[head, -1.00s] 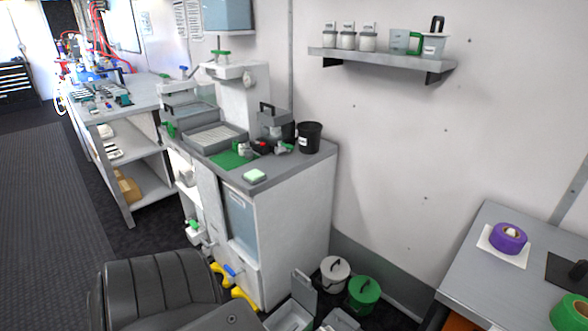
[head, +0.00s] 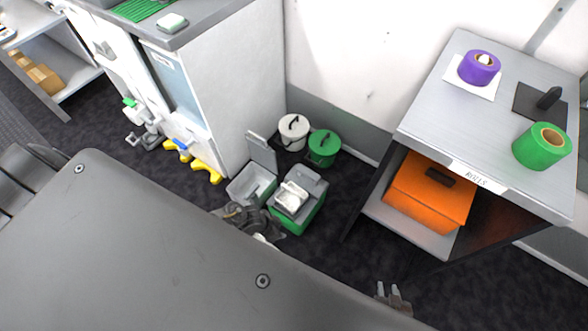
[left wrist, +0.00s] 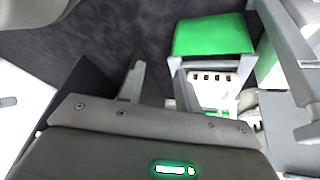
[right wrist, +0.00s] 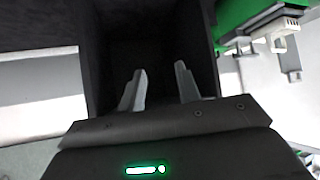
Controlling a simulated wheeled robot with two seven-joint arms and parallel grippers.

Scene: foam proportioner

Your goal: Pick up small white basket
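The small white basket (head: 292,197) sits in an open green-and-grey box (head: 303,213) on the floor in the head view. What looks like the same basket, white with slots (left wrist: 214,84), is right of my left gripper's fingers in the left wrist view. My left gripper (left wrist: 157,72) is open, with nothing between its fingers; the right finger lies close to the basket's side, and touching cannot be told. In the head view the left gripper (head: 255,222) is partly hidden in front of the boxes. My right gripper (right wrist: 158,82) is open and empty, low near the shelf (head: 388,289).
A grey box with a raised lid (head: 252,183) stands left of the green one. White (head: 293,132) and green (head: 323,148) buckets stand behind. A table (head: 440,110) at right holds tape rolls, with an orange box (head: 428,192) below. A white cabinet (head: 235,100) stands left.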

